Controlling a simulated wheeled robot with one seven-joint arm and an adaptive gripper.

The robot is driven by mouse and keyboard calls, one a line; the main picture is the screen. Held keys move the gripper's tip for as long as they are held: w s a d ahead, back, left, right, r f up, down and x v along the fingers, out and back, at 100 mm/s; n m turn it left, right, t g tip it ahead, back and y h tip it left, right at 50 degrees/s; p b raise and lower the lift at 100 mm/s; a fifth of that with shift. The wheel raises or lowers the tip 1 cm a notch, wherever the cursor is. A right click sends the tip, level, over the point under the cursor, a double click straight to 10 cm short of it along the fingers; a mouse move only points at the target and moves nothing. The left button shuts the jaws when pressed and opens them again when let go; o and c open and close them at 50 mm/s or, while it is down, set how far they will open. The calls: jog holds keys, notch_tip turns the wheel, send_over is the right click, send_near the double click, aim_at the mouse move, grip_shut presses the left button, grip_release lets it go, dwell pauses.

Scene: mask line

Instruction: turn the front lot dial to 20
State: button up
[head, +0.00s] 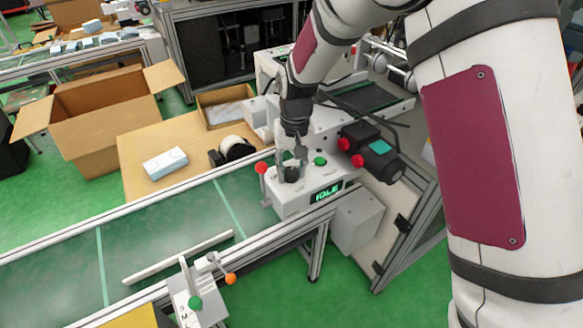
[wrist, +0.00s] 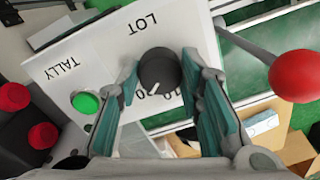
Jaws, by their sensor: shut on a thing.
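The lot dial (wrist: 160,72) is a round dark knob on a white panel, with LOT printed upside down beside it in the wrist view. My gripper (wrist: 159,68) has one finger on each side of the dial and is shut on it. The dial's white pointer line points to the lower left in the wrist view. Figures are printed below the dial there, partly hidden, so I cannot read the exact setting. In the head view my gripper (head: 292,160) reaches down onto the white control box (head: 290,205), over the dark dial (head: 291,175).
A green button (wrist: 85,102) marked TALLY sits beside the dial. A red ball-topped lever (wrist: 297,76) stands close on the other side. The box's display (head: 326,193) reads IDLE. A conveyor (head: 160,240) runs past the box; an open carton (head: 95,110) stands behind.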

aim_at(294, 170)
jog(key=o, duration=1.2)
jog(key=shift+c, duration=0.2)
jog(key=shift+r, duration=0.1)
notch_tip(294, 170, up, 12)
jog(key=shift+d, duration=0.3)
jog(key=shift+w, duration=0.1)
